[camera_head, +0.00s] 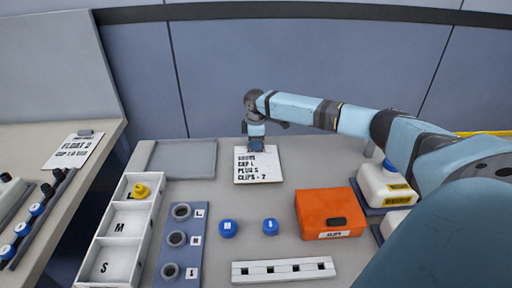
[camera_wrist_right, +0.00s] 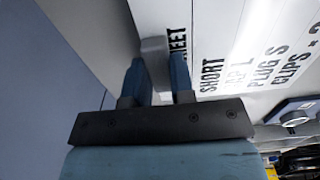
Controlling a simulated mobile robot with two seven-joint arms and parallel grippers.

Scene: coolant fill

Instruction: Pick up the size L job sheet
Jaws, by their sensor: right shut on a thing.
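The white job sheet (camera_head: 258,170) lies at the back middle of the table, with black print reading "CAP L", "PLUG S" and "CLIPS - 2". My right gripper (camera_head: 257,147) reaches down to its far edge. In the right wrist view the sheet (camera_wrist_right: 232,38) also reads "SHORT", and the fingers of my right gripper (camera_wrist_right: 160,75) are closed on a small pale tab at its edge. The fingers partly hide that tab. I cannot tell whether the sheet is clear of the table. My left gripper is not in view.
A grey tray (camera_head: 183,159) lies left of the sheet. In front are two blue caps (camera_head: 228,228), (camera_head: 270,226), an orange box (camera_head: 330,213) and a slotted white strip (camera_head: 283,270). White bins (camera_head: 119,227) stand left, white jugs right. Another sheet (camera_head: 79,150) is on the left table.

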